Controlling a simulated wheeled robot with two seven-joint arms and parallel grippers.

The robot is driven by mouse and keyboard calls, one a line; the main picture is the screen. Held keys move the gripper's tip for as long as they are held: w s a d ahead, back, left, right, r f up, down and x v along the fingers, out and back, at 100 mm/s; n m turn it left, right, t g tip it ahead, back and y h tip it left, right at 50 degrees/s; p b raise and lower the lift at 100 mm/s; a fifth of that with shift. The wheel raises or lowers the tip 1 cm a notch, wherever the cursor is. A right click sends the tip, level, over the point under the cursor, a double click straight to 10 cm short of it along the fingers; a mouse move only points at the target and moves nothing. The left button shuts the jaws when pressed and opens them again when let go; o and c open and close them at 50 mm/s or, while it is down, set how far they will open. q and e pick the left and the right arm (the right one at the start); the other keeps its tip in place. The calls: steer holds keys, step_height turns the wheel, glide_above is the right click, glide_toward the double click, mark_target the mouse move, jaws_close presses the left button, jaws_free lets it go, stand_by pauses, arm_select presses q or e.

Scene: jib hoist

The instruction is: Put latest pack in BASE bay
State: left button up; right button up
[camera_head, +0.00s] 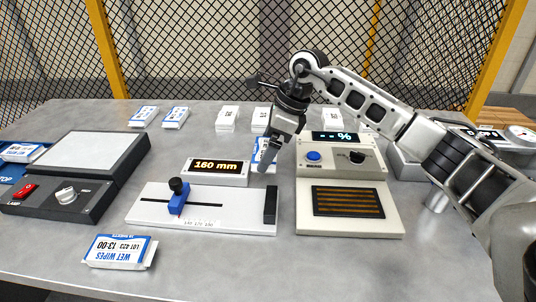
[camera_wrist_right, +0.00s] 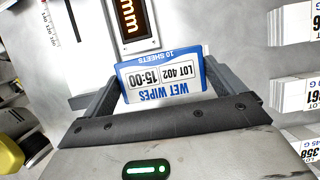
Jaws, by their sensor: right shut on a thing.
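My right gripper (camera_head: 268,152) is shut on a white and blue wet wipes pack (camera_wrist_right: 163,76). In the right wrist view the pack reads LOT 402 and 15:00, upside down, between the two fingers. In the head view it is mostly hidden behind the gripper, above the table beside the 160 mm display. Another wet wipes pack (camera_head: 118,250), LOT 423 and 13:00, lies at the table's front left. I cannot make out a bay marked BASE. My left gripper is not in view.
A 160 mm display (camera_head: 218,172) stands behind a white slide gauge (camera_head: 240,222) with a blue slider. A tester with a blue button (camera_head: 346,165) is right of it. A dark panel device (camera_head: 75,165) stands left. White card stacks (camera_head: 228,118) line the back.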

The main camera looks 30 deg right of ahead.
steer(key=shift+w+d+f, duration=0.1)
steer(key=shift+w+f, duration=0.05)
steer(key=shift+f, duration=0.1)
steer(key=shift+f+p, duration=0.3)
steer(key=shift+f, duration=1.5)
steer(key=o, duration=0.6)
